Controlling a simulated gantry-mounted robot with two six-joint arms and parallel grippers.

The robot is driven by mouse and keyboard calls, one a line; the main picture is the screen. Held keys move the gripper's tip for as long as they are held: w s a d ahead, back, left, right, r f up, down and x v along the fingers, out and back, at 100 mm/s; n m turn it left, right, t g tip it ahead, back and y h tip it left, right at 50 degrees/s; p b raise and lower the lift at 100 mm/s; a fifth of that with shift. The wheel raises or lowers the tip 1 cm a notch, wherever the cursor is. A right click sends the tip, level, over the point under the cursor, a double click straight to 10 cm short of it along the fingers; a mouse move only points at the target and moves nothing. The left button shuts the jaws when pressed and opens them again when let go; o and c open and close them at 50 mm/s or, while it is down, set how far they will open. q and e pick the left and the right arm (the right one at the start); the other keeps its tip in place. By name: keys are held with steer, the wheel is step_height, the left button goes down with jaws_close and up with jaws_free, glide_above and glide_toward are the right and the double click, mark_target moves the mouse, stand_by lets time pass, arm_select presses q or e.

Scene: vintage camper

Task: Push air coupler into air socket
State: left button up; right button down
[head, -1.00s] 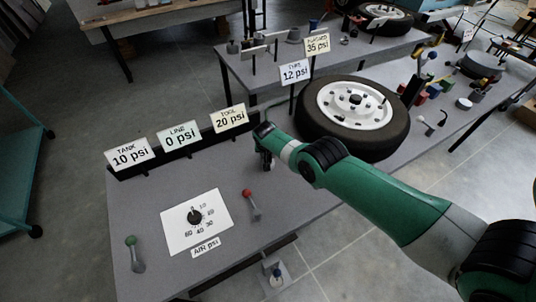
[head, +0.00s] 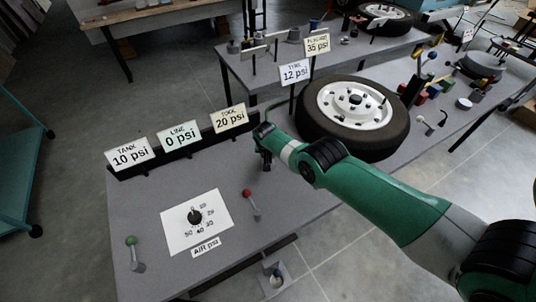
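My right arm reaches in from the right, and its gripper (head: 265,160) points down over the grey bench (head: 215,160), near the far edge and left of the tyre (head: 352,116). The fingers are small and dark, so I cannot tell whether they are open or shut or hold anything. I cannot make out the air coupler or the air socket for certain; the wrist and fingers may hide them. My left gripper is not in view.
A pressure dial (head: 194,217), a red-knobbed lever (head: 251,203) and a green-knobbed lever (head: 135,254) are on the bench. Tank, line and tool signs (head: 180,137) line its back edge. The bench's middle is mostly clear.

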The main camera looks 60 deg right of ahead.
steer(key=shift+f+b, duration=0.6)
steer(key=shift+b, duration=0.05)
stand_by(0.5)
steer(key=shift+c, duration=2.3)
jaws_free()
steer(key=p+v, duration=1.1)
steer(key=p, duration=0.6)
steer(key=shift+r, duration=0.3)
steer(key=shift+a, duration=0.1)
